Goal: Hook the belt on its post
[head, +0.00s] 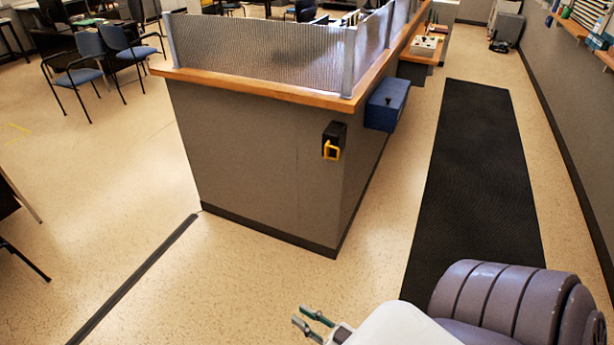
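A small black unit (338,134) is mounted on the grey end face of the counter, near its right corner. A yellow loop-shaped piece (331,150) sits at its lower front. It may be the belt's housing and end, but I cannot tell for sure. No stretched belt and no clear post show. My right gripper (300,315) is at the bottom centre, well below and apart from the black unit. Its two fingers are apart with nothing between them. My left gripper is not in view.
The counter (250,150) has a wooden top edge and ribbed clear panels. A blue box (386,104) juts from its right side. A black mat (475,180) lies along the right aisle. A dark strip (140,275) crosses the floor at left. Blue chairs (82,75) stand far left.

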